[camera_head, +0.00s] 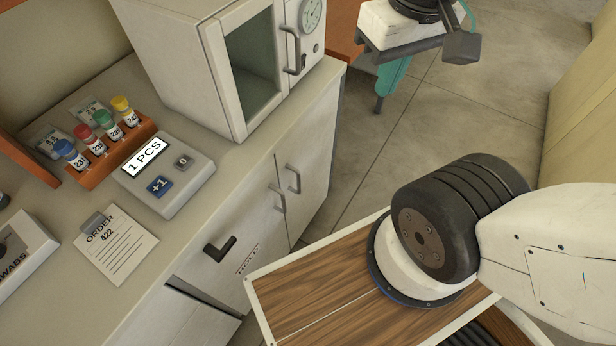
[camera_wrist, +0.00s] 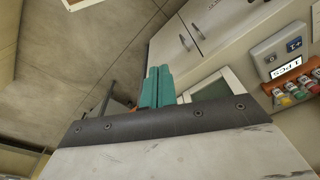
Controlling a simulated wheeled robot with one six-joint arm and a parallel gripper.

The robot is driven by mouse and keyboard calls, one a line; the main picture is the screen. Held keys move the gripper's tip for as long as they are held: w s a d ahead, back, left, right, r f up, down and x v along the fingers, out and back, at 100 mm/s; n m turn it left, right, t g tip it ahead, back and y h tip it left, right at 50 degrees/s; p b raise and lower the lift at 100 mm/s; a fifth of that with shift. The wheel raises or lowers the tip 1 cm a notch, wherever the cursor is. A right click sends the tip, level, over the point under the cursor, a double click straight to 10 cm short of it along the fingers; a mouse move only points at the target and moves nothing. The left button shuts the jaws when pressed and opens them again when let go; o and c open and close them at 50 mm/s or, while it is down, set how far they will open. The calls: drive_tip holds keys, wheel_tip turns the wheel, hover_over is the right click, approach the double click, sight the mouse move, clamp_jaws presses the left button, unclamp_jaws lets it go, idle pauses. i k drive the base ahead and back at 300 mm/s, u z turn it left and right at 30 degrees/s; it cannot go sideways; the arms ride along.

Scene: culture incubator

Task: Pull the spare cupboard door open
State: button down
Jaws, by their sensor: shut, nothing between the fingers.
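Two pale cupboard doors sit side by side under the counter, each with a grey bar handle, the left handle (camera_head: 278,198) and the right handle (camera_head: 293,178). Both doors look shut. I cannot tell which is the spare cupboard door. The handles also show in the wrist view, one (camera_wrist: 184,43) beside the other (camera_wrist: 197,30). My gripper (camera_head: 379,104) has teal fingers, shut and empty, past the counter's far end and above the floor, apart from the handles. Its fingers show in the wrist view (camera_wrist: 158,72).
The incubator (camera_head: 170,50) stands on the counter, its glass door shut. A counter device (camera_head: 165,175), tube rack (camera_head: 105,160) and order sheet (camera_head: 115,245) lie on top. Floor (camera_head: 480,110) is clear.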

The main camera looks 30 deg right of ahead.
sight(303, 163)
drive_tip(key=z, duration=1.8)
drive_tip(key=k, duration=0.4)
drive_tip(key=u, duration=2.7)
